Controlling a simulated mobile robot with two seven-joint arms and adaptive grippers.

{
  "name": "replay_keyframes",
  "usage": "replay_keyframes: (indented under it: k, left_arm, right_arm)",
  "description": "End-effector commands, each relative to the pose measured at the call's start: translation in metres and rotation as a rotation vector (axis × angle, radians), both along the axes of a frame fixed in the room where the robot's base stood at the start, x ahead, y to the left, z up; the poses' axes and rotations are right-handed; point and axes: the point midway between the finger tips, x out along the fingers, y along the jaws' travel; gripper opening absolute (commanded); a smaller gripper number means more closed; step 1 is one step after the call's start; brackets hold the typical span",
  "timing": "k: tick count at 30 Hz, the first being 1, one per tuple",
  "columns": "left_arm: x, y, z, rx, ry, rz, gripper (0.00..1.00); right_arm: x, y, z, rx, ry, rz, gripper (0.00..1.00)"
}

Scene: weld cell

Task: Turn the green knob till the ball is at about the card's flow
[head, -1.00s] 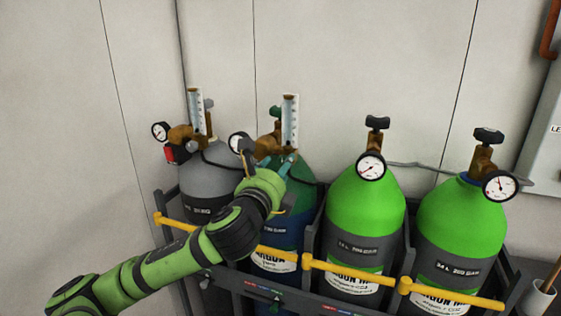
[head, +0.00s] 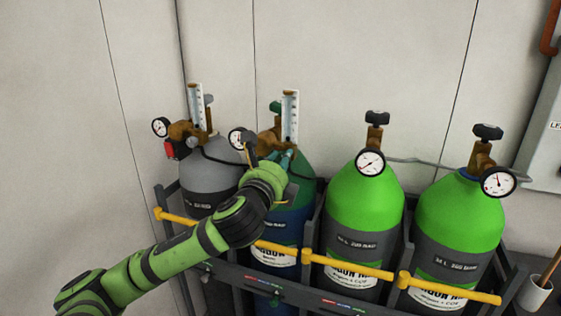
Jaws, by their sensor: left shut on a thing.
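The second cylinder from the left (head: 300,192) has a dark green shoulder and a brass regulator (head: 269,141) with a clear upright flow tube (head: 290,117). The tube's ball and scale marks are too small to read. A green valve handwheel (head: 275,107) shows behind the tube. My left gripper (head: 271,156) is at the regulator, just below the tube, shut on what appears to be the green knob (head: 287,158); my gripper hides most of it. I cannot make out the card with the flow. My right gripper is not in view.
A grey cylinder (head: 212,172) with its own regulator and flow tube (head: 195,106) stands close on the left. Two bright green cylinders (head: 364,200) stand on the right. A yellow bar (head: 350,268) crosses the rack's front. The wall is behind.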

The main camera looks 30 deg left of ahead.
Motion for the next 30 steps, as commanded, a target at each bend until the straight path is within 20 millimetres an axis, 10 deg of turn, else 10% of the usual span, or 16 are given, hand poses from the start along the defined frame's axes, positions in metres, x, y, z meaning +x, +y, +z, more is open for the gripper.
replay_keyframes:
  k: [30]
  left_arm:
    - [0.0,0.002,0.003,-0.824,-0.201,0.003,0.0]
  right_arm:
    - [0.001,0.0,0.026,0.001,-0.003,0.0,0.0]
